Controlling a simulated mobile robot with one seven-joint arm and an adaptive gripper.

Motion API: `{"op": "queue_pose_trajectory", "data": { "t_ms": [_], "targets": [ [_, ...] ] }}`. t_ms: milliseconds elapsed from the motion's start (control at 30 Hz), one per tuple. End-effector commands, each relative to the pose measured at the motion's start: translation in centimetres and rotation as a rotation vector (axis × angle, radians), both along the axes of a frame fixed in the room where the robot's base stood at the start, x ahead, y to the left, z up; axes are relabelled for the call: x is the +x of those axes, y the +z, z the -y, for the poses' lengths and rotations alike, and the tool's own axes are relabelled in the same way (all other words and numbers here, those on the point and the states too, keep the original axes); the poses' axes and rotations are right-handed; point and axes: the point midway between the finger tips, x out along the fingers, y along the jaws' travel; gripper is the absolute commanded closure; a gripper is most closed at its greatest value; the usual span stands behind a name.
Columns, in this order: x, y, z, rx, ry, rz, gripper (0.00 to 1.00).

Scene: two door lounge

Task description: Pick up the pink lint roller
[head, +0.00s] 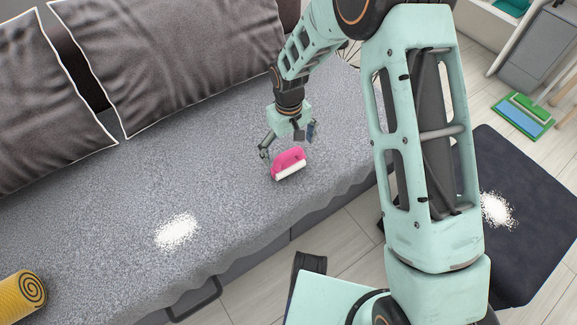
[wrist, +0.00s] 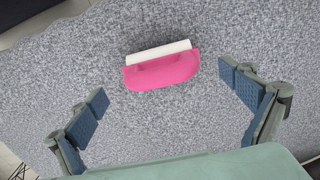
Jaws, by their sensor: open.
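The pink lint roller (head: 288,160) lies on the grey sofa seat (head: 225,185) in the head view, its white roll (head: 290,172) facing the sofa's front edge. My gripper (head: 289,146) is just above and behind it, pointing down, open and empty. In the wrist view the lint roller (wrist: 163,71) is at the upper middle, with its pink handle toward me and the white roll beyond. The two blue-padded fingers of my gripper (wrist: 167,108) are spread wide to its left and right, and neither appears to touch it.
A patch of white bits (head: 177,231) lies on the seat to the left. Dark cushions (head: 185,50) lean along the back. A yellow roll (head: 20,297) is at the lower left. A dark mat (head: 520,200) with more white bits lies on the floor at right.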

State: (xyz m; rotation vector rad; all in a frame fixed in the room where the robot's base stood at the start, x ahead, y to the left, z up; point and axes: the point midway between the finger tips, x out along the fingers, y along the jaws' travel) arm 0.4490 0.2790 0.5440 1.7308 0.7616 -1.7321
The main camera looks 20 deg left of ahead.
Motion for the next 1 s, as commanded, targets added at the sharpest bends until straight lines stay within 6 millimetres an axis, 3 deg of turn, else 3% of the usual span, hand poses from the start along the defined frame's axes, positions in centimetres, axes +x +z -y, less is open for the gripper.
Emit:
{"op": "queue_pose_trajectory", "data": {
  "t_ms": [33, 133, 400, 1000],
  "targets": [
    [-0.1, -1.3, -0.1, -0.001, 0.001, -0.001, 0.03],
    [0.0, -2.4, -0.1, -0.001, 0.000, -0.001, 0.03],
    [0.0, -2.5, -0.1, 0.000, 0.000, 0.001, 0.05],
    [0.0, -2.5, -0.1, 0.001, 0.000, 0.002, 0.69]
  ]
}}
